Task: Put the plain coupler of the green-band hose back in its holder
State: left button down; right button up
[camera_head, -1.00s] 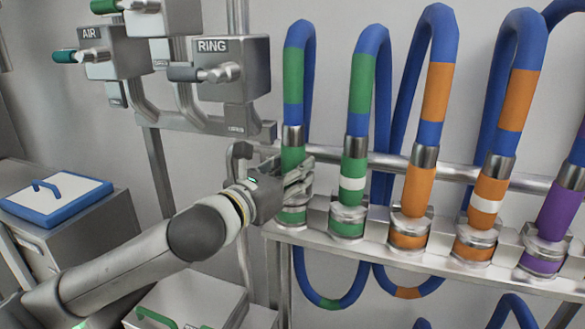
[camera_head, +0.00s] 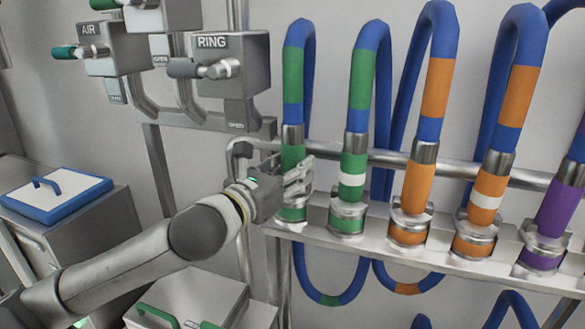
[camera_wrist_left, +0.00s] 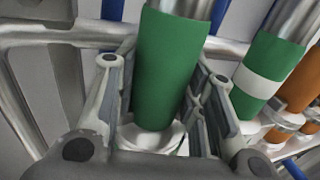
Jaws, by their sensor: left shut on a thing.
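The plain green coupler (camera_head: 292,157) hangs at the end of the green-band hose (camera_head: 293,75), leftmost in the row. It stands about upright, and its lower end is at the metal holder (camera_head: 291,225) on the rail. My left gripper (camera_head: 298,181) is shut on this coupler, with fingers on both sides of it. In the left wrist view the coupler (camera_wrist_left: 166,65) fills the space between the fingers, and its foot meets a pale ring (camera_wrist_left: 150,138). The fingers hide part of the joint, so I cannot tell how fully it is seated. My right gripper is not in view.
A green coupler with a white band (camera_head: 353,172) stands close on the right, then orange couplers (camera_head: 417,188) and a purple one (camera_head: 557,212). The RING box (camera_head: 232,68) is above left.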

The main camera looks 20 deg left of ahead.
pick_arm(q)
jog(key=c, duration=0.8)
grip_release()
jog(key=shift+f, duration=0.15)
jog(key=shift+s, duration=0.15)
jog(key=v, duration=0.7)
jog(key=shift+s+a, duration=0.1)
jog(key=shift+s, duration=0.05)
